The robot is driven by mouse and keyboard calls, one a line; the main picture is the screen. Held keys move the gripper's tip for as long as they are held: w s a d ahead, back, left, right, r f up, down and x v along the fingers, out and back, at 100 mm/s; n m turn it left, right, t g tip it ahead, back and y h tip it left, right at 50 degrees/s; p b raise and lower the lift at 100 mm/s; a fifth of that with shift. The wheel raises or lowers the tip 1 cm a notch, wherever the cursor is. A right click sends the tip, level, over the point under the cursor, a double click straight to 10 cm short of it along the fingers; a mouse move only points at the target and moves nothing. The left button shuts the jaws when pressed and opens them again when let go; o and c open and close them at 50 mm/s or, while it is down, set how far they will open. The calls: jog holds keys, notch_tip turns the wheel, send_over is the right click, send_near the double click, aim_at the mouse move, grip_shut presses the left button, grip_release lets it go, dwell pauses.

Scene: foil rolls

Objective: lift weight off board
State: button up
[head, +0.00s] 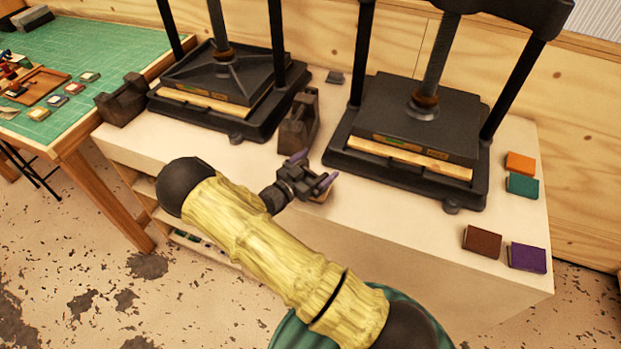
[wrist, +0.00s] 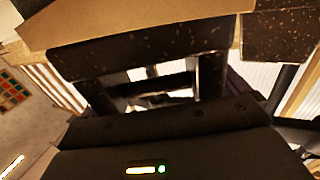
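A dark iron weight (head: 299,122) with a raised handle stands on the white bench between the two presses. A second similar dark weight (head: 122,101) stands at the bench's left end. My gripper (head: 314,169) is in front of the middle weight, apart from it in the head view, with its two purple-tipped fingers spread and nothing seen between them. A small tan piece (head: 321,197) shows partly behind my gripper; I cannot tell whether it is a board. In the wrist view, a tan slab (wrist: 130,22) and dark speckled blocks (wrist: 140,52) fill the top.
Two black screw presses (head: 215,85) (head: 415,120) hold dark plates and pale boards. Orange (head: 520,163), teal (head: 522,185), brown (head: 482,241) and purple (head: 527,257) blocks lie at the bench's right. A green-topped table (head: 100,50) stands left.

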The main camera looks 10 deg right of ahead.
jog(key=c, duration=1.4)
jog(key=shift+r, duration=0.1)
jog(key=c, duration=0.3)
jog(key=shift+r+b, duration=1.15)
jog(key=shift+r, duration=3.85)
